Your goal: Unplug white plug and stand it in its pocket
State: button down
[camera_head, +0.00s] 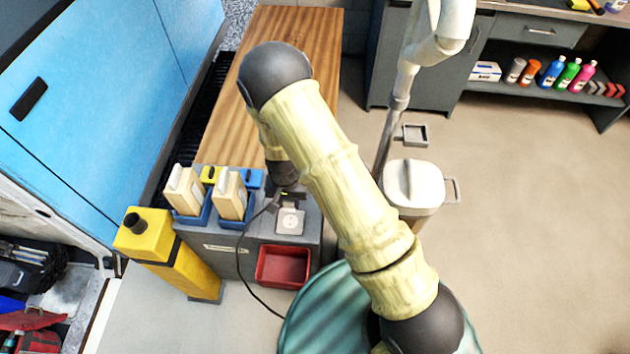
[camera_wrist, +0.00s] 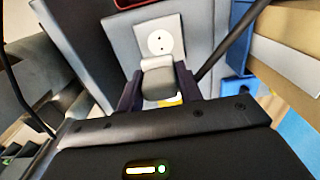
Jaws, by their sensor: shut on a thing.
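The white plug (camera_wrist: 150,64) is between my gripper's two dark fingers (camera_wrist: 158,88) in the wrist view, with a shaded grey body below its pale end. The white socket plate (camera_wrist: 162,34) lies just beyond it, its two holes bare, so the plug is apart from it. The socket also shows on the grey box in the head view (camera_head: 290,222). My gripper (camera_head: 285,193) is shut on the plug, close above the socket, and my arm partly hides it. A black cable (camera_head: 240,262) loops down from near it. I cannot tell which opening is the plug's pocket.
A red bin (camera_head: 283,267) hangs on the box front. A yellow canister (camera_head: 165,250) stands at left. A white lidded bin (camera_head: 412,185) is at right, with open floor beyond.

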jog(key=w+d+r, duration=0.2)
jog(key=w+d, duration=0.5)
jog(key=d, duration=0.3)
jog(key=w+d+r+n, duration=0.1)
jog(key=w+d+r, duration=0.1)
jog(key=w+d, duration=0.5)
jog(key=d, duration=0.3)
jog(key=shift+w+d+r+n, duration=0.2)
jog(key=shift+d+r+n, duration=0.1)
jog(key=shift+r, duration=0.05)
